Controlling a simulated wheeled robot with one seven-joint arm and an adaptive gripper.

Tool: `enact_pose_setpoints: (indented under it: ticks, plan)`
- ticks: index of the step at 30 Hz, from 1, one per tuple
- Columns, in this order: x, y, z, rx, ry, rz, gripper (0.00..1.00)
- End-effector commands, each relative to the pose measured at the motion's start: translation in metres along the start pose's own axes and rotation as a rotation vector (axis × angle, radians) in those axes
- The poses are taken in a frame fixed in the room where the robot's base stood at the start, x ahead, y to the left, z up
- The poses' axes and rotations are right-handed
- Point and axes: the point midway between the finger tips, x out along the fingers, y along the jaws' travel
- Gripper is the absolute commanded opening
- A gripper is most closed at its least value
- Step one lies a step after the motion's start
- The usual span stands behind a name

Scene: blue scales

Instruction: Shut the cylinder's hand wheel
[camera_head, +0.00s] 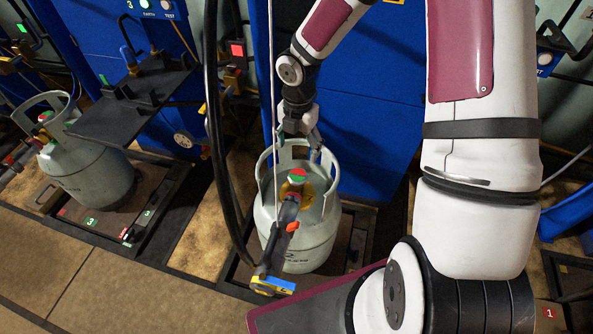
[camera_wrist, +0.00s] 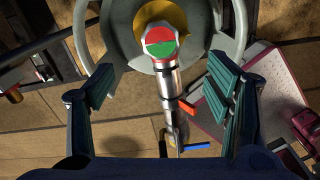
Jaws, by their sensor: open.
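The grey gas cylinder (camera_head: 297,235) stands upright on a scale in the middle of the head view. Its hand wheel (camera_head: 297,176), with a red and green top, sits inside the collar. In the wrist view the hand wheel (camera_wrist: 160,40) shows half red, half green, with a metal connector and hose running down from it. My gripper (camera_head: 297,140) is above the collar's far side. In the wrist view my gripper (camera_wrist: 168,95) is open, its two padded fingers apart on either side of the connector. Nothing is between the pads in contact.
The collar (camera_wrist: 232,30) rings the hand wheel closely. A black hose (camera_head: 215,130) hangs left of the cylinder. Another cylinder (camera_head: 85,165) stands at the left.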

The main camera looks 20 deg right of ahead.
Motion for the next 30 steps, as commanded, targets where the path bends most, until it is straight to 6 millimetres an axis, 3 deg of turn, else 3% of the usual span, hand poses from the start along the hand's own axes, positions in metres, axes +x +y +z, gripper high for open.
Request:
enact_pose_setpoints:
  ticks: [6,15,21,30]
  plan:
    - [0.048,0.0,-0.001,-0.001,0.002,-0.003,0.72]
    - [0.096,0.0,0.0,0.0,0.0,-0.001,0.72]
    - [0.109,0.0,0.0,0.002,0.0,0.0,0.72]
    - [0.11,0.0,0.0,0.002,0.0,0.0,0.72]
